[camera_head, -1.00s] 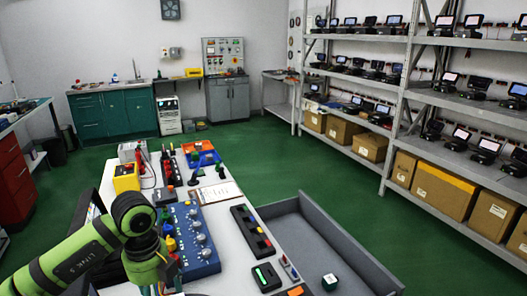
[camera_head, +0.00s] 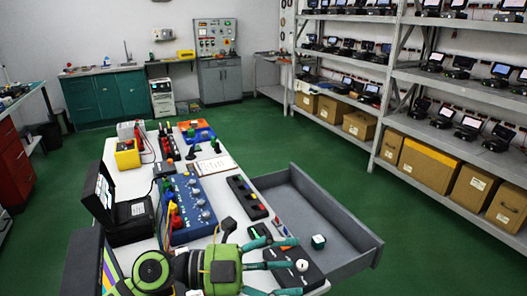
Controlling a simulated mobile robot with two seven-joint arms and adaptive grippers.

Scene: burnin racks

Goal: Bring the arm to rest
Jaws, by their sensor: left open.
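My left arm lies low across the near end of the workbench (camera_head: 145,185). Its green and black wrist is at the bottom centre. My left gripper (camera_head: 292,266) points to the right with its teal fingers spread apart, and nothing is held between them. A black box with a white knob (camera_head: 302,266) shows between and below the fingers; whether they touch it I cannot tell. My right gripper is not in view.
A black strip with coloured blocks (camera_head: 246,196) lies farther right. A grey open drawer (camera_head: 335,232) juts out to the right, with a green and white cube (camera_head: 318,241) at its near side. Green floor beyond is free.

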